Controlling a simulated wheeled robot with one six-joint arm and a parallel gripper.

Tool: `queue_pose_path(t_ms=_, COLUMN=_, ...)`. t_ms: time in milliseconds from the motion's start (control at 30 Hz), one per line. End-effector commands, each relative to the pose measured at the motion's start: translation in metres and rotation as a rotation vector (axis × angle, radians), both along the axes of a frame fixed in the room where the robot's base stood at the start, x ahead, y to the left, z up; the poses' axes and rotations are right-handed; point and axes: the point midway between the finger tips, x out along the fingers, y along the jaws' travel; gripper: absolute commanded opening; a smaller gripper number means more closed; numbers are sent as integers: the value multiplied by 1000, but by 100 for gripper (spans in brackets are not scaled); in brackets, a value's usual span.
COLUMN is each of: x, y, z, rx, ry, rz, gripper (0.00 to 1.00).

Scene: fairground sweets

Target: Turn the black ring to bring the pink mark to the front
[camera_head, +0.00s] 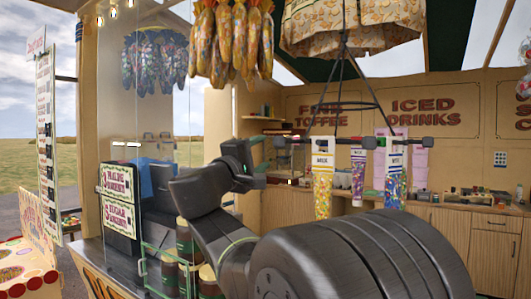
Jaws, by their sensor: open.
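The black ring (313,117) hangs level on thin dark rods from a point under the canopy. Short arms with dark clips stick out from it, and patterned bags marked MIX (322,190) hang below. My gripper (262,157) is at the end of my dark arm, close to the ring's left side near a dark clip (280,142). It is open and nothing shows between its fingers. Whether it touches the clip I cannot tell. A pink sheet (416,165) shows at the right, behind or below the ring; I cannot make out a pink mark on the ring itself.
Yellow patterned bags (230,45) hang above my gripper. A glass pane (150,75) and dark jars in a green rack (172,265) stand to the left. A wooden counter (470,212) with small items runs along the back right. A patterned cloth (350,25) hangs above the ring.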

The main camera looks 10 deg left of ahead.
Motion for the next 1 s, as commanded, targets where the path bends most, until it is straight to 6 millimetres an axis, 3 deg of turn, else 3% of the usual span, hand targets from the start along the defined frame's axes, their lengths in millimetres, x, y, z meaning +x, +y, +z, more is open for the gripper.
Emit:
queue_pose_path(t_ms=167, x=10, y=-2, z=7, rx=-3, ry=-6, rz=1, gripper=53)
queue_pose_path(t_ms=700, x=78, y=-27, z=22, rx=-1, ry=-4, rz=1, gripper=53)
queue_pose_path(t_ms=1000, x=89, y=-31, z=26, rx=-2, ry=-4, rz=2, gripper=53)
